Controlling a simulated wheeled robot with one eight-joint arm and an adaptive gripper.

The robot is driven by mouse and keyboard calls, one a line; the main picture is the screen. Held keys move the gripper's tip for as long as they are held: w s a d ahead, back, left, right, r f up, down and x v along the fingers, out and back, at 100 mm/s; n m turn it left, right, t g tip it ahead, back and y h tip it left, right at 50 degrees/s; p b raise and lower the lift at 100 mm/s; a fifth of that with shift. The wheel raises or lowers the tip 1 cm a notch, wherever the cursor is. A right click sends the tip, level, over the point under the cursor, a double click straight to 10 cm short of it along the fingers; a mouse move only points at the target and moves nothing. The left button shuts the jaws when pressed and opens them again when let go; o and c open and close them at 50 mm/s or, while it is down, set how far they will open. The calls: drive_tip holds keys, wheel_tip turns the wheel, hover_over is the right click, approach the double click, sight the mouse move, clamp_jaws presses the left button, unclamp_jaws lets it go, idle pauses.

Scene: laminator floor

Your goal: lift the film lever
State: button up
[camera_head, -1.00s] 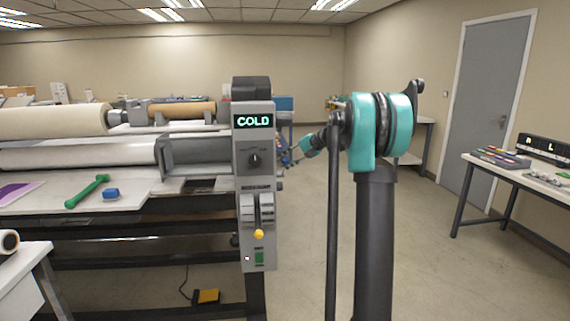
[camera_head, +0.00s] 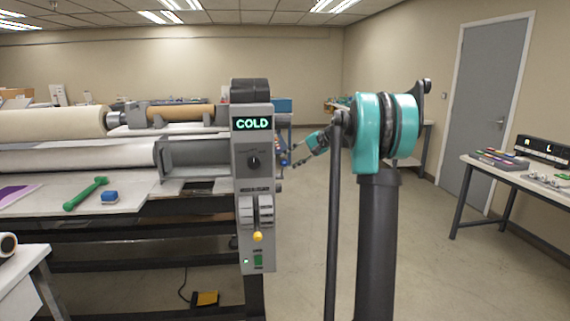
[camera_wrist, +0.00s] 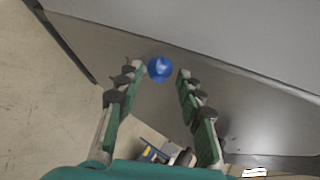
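A round blue knob (camera_wrist: 159,69), which looks like the end of the film lever, shows in the wrist view against a grey surface. Its shaft is hidden. My gripper (camera_wrist: 158,74) is open, with its green and dark fingers on either side of the knob and a gap to each. In the head view my gripper (camera_head: 291,161) is small, just right of the laminator's control panel (camera_head: 254,209). A small blue spot (camera_head: 284,158) there may be the same knob.
The laminator's rollers (camera_head: 50,122) extend left of the panel. A green-handled tool (camera_head: 86,194) and a small blue object (camera_head: 109,197) lie on its bed. A table (camera_head: 515,174) stands at the right, with open floor between.

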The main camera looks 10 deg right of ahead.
drive_tip(key=v, duration=0.8)
drive_tip(key=shift+d, duration=0.2)
drive_tip(key=shift+s+r, duration=0.1)
drive_tip(key=shift+r, duration=0.05)
